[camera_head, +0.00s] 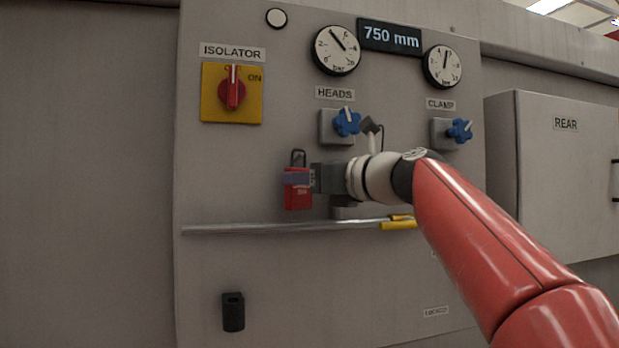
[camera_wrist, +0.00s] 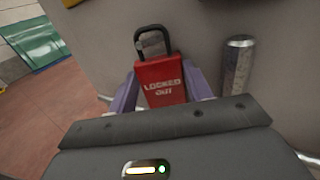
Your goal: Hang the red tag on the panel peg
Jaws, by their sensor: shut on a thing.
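The red tag (camera_head: 298,197) is a red lock-like block with a dark shackle loop on top, hanging upright in front of the panel. The shackle sticks up free above the fingers. I cannot pick out the panel peg for sure in the head view. A speckled grey cylinder (camera_wrist: 238,65) stands right of the tag in the wrist view; I cannot tell if it is the peg.
The grey panel (camera_head: 215,165) carries a yellow isolator switch (camera_head: 217,108) and two blue knobs, HEADS (camera_head: 347,121) and CLAMP (camera_head: 460,131). A metal rail (camera_head: 250,228) runs below the tag. A black holder (camera_head: 233,312) sits lower left. A REAR cabinet (camera_head: 560,170) stands right.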

